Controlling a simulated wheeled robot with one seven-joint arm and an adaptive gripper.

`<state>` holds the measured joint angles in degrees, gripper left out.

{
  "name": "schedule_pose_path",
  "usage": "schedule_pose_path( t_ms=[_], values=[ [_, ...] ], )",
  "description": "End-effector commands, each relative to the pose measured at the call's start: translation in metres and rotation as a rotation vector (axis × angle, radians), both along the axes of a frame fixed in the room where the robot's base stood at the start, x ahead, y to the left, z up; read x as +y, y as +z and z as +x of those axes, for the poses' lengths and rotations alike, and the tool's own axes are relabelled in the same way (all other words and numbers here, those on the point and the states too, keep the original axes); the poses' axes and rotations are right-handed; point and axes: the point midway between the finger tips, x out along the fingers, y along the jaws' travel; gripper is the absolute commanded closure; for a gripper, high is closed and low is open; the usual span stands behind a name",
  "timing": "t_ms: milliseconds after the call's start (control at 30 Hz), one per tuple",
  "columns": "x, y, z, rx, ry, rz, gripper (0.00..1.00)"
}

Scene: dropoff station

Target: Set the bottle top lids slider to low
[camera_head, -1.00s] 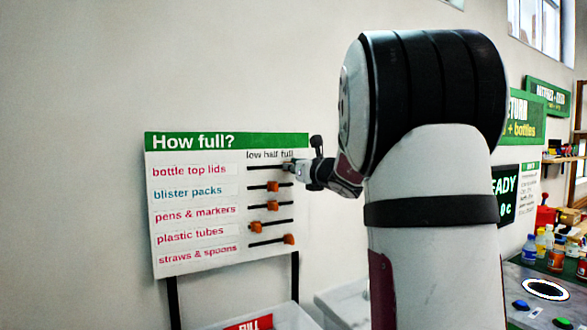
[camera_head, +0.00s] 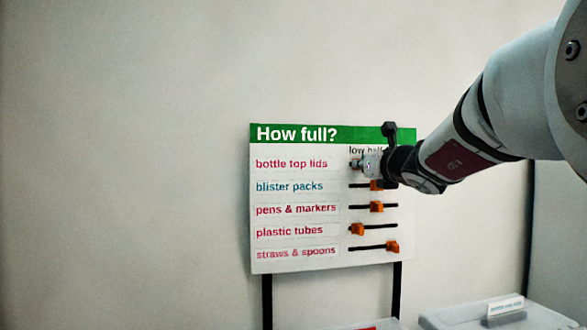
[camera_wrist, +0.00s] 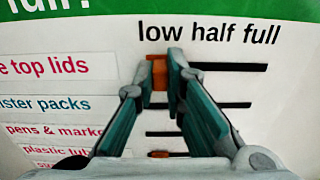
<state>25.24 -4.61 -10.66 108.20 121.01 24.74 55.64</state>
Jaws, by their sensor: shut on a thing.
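The white "How full?" board (camera_head: 300,210) has a green header and one slider slot per row. The bottle top lids label (camera_head: 291,163) marks the top row. Its orange knob (camera_wrist: 157,72) is at the left end of its slot, under the word "low" in the wrist view. My gripper (camera_head: 356,164) is shut on this knob, with a finger on either side; the fingers also show in the wrist view (camera_wrist: 158,70). In the head view my gripper hides the knob and most of the top slot.
Below are orange knobs for blister packs (camera_head: 376,185), pens & markers (camera_head: 376,207), plastic tubes (camera_head: 358,229) and straws & spoons (camera_head: 392,246). The blister packs knob is close below my gripper. A pale bin (camera_head: 470,315) stands at the lower right. The wall left of the board is bare.

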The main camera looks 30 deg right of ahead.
Motion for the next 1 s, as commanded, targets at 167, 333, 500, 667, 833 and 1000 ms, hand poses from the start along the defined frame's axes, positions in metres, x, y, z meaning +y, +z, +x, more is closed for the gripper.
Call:
schedule_pose_path(
  t_ms=[167,333,500,667,833,1000],
  values=[
    [0.005,0.0,0.002,-0.001,0.011,-0.001,0.78],
    [0.004,0.0,0.002,-0.001,0.009,-0.001,0.68],
    [0.003,0.0,0.001,0.0,0.007,-0.001,0.68],
    [0.005,0.0,-0.01,-0.001,0.006,-0.001,0.68],
    [0.013,0.001,-0.039,-0.002,0.006,-0.003,0.68],
    [0.023,0.001,-0.072,-0.002,0.008,-0.003,0.68]
  ],
)
